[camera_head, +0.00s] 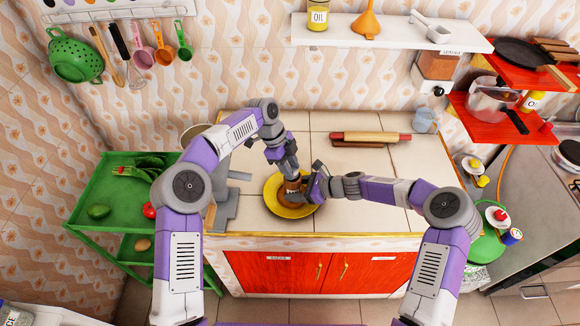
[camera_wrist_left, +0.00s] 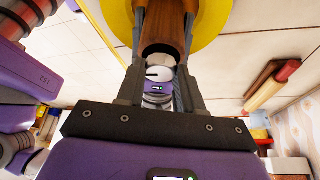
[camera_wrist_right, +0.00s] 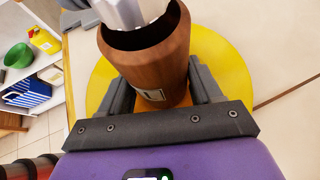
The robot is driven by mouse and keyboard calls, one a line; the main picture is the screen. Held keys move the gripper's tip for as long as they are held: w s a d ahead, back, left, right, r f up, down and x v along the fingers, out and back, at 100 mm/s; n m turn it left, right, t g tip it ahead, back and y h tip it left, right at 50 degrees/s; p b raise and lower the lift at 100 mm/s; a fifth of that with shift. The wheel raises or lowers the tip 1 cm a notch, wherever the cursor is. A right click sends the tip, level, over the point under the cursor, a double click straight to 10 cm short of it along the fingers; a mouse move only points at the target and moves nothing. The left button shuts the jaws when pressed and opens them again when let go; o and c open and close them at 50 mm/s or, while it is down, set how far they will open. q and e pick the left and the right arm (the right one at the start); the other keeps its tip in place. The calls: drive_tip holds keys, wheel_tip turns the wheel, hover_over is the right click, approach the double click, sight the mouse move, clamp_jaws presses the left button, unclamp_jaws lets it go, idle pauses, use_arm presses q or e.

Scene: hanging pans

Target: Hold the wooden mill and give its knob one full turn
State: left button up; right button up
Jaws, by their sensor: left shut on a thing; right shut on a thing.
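The brown wooden mill (camera_wrist_right: 152,62) stands over a yellow plate (camera_head: 273,204) on the tiled counter. In the right wrist view its rim is dark and hollow, with a grey metal piece (camera_wrist_right: 125,12) in the opening. My right gripper (camera_head: 308,186) is shut around the mill's body from the right side, with fingers on both sides. My left gripper (camera_head: 290,172) reaches down from above and is shut on brown wood of the mill (camera_wrist_left: 165,25). The knob itself is not clearly seen, so I cannot tell its turn.
A rolling pin (camera_head: 370,137) lies at the back of the counter beside a glass jug (camera_head: 425,120). A grey stand (camera_head: 226,200) is left of the plate. A green cart (camera_head: 100,204) stands further left. The counter right of the plate is mostly clear beneath my right arm.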

idle(0.4)
use_arm(q)
drive_tip(key=o, duration=1.1)
drive_tip(key=shift+c, duration=0.2)
drive_tip(key=v, duration=1.2)
